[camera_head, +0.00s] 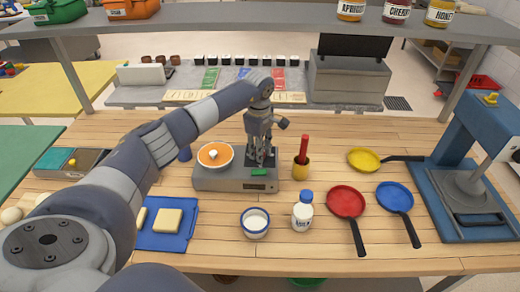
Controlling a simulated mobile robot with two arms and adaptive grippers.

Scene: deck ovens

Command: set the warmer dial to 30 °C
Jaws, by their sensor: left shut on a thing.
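The warmer (215,181) is a low grey box in the middle of the wooden table, with a small dark display (255,187) on its front. A white bowl of orange food (216,155) stands on its left part. My left gripper (262,162) points straight down over the warmer's right part, right of the bowl, and is shut on the dial there. The fingers hide the dial, so its setting cannot be seen. A small green piece (259,172) shows just in front of the fingers. The display is too small to read. My right gripper is out of view.
A yellow cup with a red item (301,166) stands close right of the warmer. A white bottle (302,212) and a cup (255,222) stand in front. Red (346,201), blue (395,197) and yellow (363,160) pans lie right. A blue press (487,140) stands far right.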

